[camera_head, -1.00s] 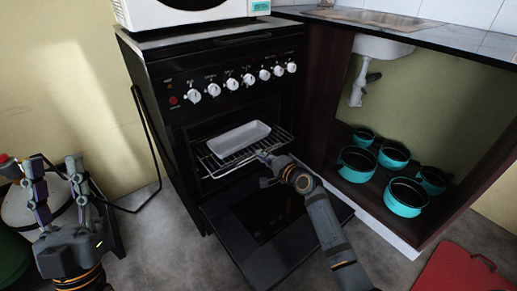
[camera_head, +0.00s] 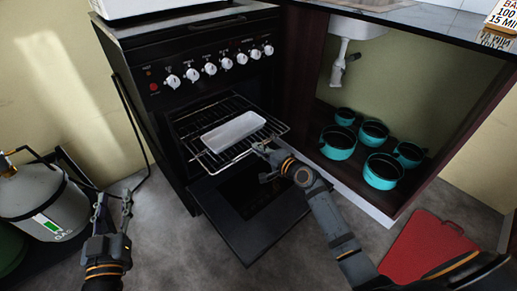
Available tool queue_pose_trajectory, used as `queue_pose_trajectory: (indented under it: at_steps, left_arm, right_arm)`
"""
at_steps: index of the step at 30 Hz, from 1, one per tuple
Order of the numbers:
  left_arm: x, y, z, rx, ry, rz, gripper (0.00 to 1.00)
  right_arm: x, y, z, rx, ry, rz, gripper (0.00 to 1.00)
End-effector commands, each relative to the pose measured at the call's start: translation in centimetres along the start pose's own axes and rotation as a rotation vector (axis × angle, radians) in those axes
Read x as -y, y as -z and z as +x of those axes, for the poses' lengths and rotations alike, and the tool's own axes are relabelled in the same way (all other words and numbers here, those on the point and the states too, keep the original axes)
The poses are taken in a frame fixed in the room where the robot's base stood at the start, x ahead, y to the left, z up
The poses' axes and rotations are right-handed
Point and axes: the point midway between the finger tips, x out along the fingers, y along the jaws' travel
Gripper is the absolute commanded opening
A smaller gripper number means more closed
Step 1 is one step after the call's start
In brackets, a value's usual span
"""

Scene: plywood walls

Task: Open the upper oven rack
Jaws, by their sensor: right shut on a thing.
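The black oven (camera_head: 150,55) stands with its door (camera_head: 238,212) folded down. The upper wire rack (camera_head: 200,160) sticks out of the oven opening over the door, with a white rectangular dish (camera_head: 233,132) on it. My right gripper (camera_head: 264,147) is shut on the front edge of the rack, near its right side. The fingertips are small, and the exact wire they grip is hard to see. My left gripper (camera_head: 112,208) is open and empty, pointing up over the floor left of the oven.
A grey gas cylinder (camera_head: 45,203) stands at the left, with a black hose running to the oven. At the right is an open cabinet with several teal pots (camera_head: 338,143). A red board (camera_head: 428,248) lies on the floor at the lower right.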

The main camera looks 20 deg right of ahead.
Motion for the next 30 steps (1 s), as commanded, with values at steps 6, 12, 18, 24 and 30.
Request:
queue_pose_trajectory:
  at_steps: [6, 12, 18, 24, 30]
  left_arm:
    - [0.0, 0.0, 0.0, -0.001, 0.0, 0.0, 0.4]
    - [0.0, 0.0, 0.0, -0.002, 0.0, 0.0, 0.4]
    - [0.0, 0.0, 0.0, -0.002, 0.0, 0.0, 0.4]
    - [0.0, 0.1, 0.0, -0.002, 0.0, 0.0, 0.4]
    - [0.0, 0.1, 0.0, -0.002, 0.0, 0.0, 0.4]
  right_arm:
    - [-0.1, 0.0, 0.0, 0.0, -0.001, 0.0, 0.0]
    - [-0.1, 0.0, 0.0, 0.0, -0.001, 0.0, 0.3]
    - [0.0, 0.0, 0.0, 0.0, 0.0, 0.0, 0.3]
    - [-0.2, 0.1, -1.2, -0.002, -0.002, -0.002, 0.3]
    - [-0.3, 0.0, -6.1, 0.001, -0.007, -0.008, 0.3]
